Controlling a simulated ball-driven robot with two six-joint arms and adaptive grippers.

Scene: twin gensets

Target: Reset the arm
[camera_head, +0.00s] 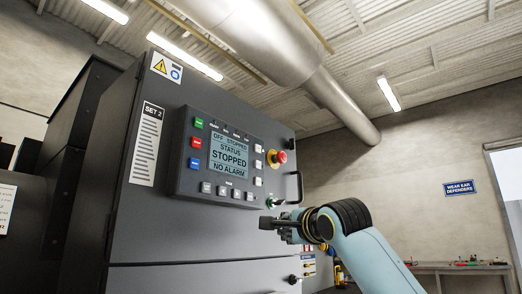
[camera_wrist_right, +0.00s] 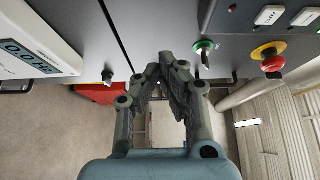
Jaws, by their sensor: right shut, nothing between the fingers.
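My right gripper (camera_head: 268,222) is shut and empty in the head view, in front of the lower right part of the dark control cabinet (camera_head: 150,225). In the wrist view, the fingertips of the right gripper (camera_wrist_right: 168,62) meet beside a green-ringed key switch (camera_wrist_right: 204,46). I cannot tell whether they touch the cabinet. The control panel (camera_head: 221,159) has a screen reading "STATUS STOPPED" and "NO ALARM". A red emergency stop knob (camera_head: 278,158) on a yellow ring is at its right; it also shows in the wrist view (camera_wrist_right: 269,56). My left gripper is not in view.
A black door handle (camera_head: 295,187) is on the cabinet's right edge. A workbench (camera_head: 460,268) with small items stands at the back right. A large silver duct (camera_head: 290,60) runs overhead. In the wrist view, a white box with a digital display (camera_wrist_right: 28,58) is at the left.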

